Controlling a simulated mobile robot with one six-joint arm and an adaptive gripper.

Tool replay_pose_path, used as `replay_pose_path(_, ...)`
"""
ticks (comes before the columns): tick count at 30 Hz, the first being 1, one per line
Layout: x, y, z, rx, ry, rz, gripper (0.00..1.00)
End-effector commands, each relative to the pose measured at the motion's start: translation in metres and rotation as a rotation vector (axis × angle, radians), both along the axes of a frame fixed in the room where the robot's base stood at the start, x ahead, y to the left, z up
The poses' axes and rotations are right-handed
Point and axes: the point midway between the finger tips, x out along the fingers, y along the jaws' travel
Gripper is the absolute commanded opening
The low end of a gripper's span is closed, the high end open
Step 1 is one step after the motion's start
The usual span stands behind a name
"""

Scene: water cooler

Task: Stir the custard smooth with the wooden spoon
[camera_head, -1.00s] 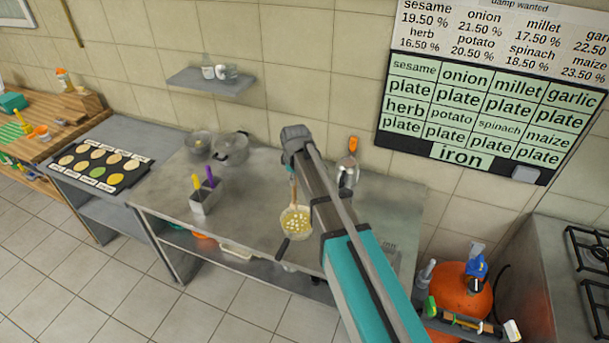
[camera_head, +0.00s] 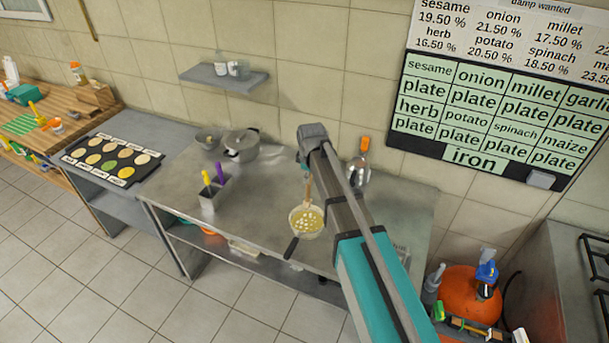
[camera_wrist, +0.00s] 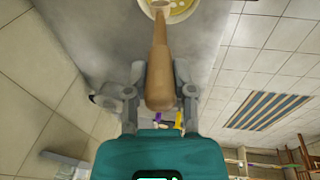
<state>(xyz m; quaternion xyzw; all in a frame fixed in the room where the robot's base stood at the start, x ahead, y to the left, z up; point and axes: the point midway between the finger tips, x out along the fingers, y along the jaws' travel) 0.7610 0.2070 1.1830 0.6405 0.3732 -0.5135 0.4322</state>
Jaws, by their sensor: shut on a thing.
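The custard (camera_head: 307,219) is yellow with pale lumps, in a small pan (camera_head: 291,232) with a dark handle on the steel table. The wooden spoon (camera_head: 309,189) stands nearly upright with its lower end in the custard. In the wrist view, the spoon's handle (camera_wrist: 159,65) runs between the fingers of my gripper (camera_wrist: 160,88), which is shut on it. The pan and custard (camera_wrist: 180,8) show only partly at the top of that view. In the head view my arm hides most of the gripper.
A wall shelf (camera_head: 222,77) hangs behind.

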Motion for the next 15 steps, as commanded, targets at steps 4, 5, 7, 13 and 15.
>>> replay_pose_path(4,-0.001,0.0,-0.004,0.0,0.0,0.0,0.0)
replay_pose_path(5,-0.001,0.0,-0.004,0.0,0.0,0.0,0.0)
replay_pose_path(7,-0.002,0.0,-0.007,0.0,0.0,0.0,0.0)
replay_pose_path(13,-0.004,0.0,-0.017,0.0,0.0,0.001,0.0)
replay_pose_path(15,-0.005,0.0,-0.021,0.0,0.0,0.001,0.0)
